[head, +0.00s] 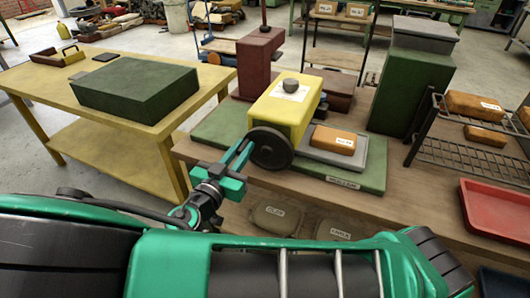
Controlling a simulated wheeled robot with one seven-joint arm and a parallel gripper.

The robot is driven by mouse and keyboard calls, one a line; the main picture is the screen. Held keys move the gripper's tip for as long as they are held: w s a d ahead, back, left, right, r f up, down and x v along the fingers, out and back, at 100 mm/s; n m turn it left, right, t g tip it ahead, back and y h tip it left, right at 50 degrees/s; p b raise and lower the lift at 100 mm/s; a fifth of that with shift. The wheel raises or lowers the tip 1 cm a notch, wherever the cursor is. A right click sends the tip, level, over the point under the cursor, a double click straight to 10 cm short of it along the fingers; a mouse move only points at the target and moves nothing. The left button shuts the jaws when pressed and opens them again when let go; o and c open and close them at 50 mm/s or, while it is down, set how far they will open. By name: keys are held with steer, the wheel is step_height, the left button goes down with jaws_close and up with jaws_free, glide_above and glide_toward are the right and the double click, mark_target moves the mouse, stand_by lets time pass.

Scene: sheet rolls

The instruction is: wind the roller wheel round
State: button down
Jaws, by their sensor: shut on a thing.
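The roller wheel (271,149) is a dark disc on the near left side of the yellow sheet roller (278,112). The roller stands on a green base (217,126) on a wooden bench. My gripper (244,148) reaches up from the lower left to the left part of the wheel. It is shut there, seemingly on the wheel's rim or handle. The exact grip point is small and partly hidden by the fingers.
An orange block (334,137) lies on a grey slab right of the roller. A wire rack (462,150) and red tray (510,212) stand farther right. A yellow table (110,148) with a green box (135,88) is at left. My arm covers the foreground.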

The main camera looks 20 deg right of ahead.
mark_target(280, 168)
steer(key=shift+a+f, duration=0.1)
steer(key=shift+a, duration=0.05)
steer(key=shift+s+d+f, duration=0.15)
steer(key=shift+d+f, duration=0.05)
steer(key=shift+f, duration=1.35)
steer(key=shift+s+d+f, duration=0.1)
steer(key=shift+d+f, duration=0.05)
steer(key=shift+f, duration=1.35)
steer(key=shift+s+d+f, duration=0.35)
steer(key=shift+d+f, duration=0.2)
steer(key=shift+s+d+f, duration=0.1)
steer(key=shift+s+d, duration=0.3)
steer(key=shift+d, duration=0.2)
steer(key=shift+s+d, duration=0.4)
steer(key=shift+d, duration=0.15)
steer(key=shift+s+d, duration=1.15)
steer(key=shift+d, duration=0.2)
steer(key=shift+s+d+r, duration=0.45)
steer(key=shift+s+d, duration=0.1)
steer(key=shift+d, duration=0.05)
steer(key=c, duration=0.6)
jaws_free()
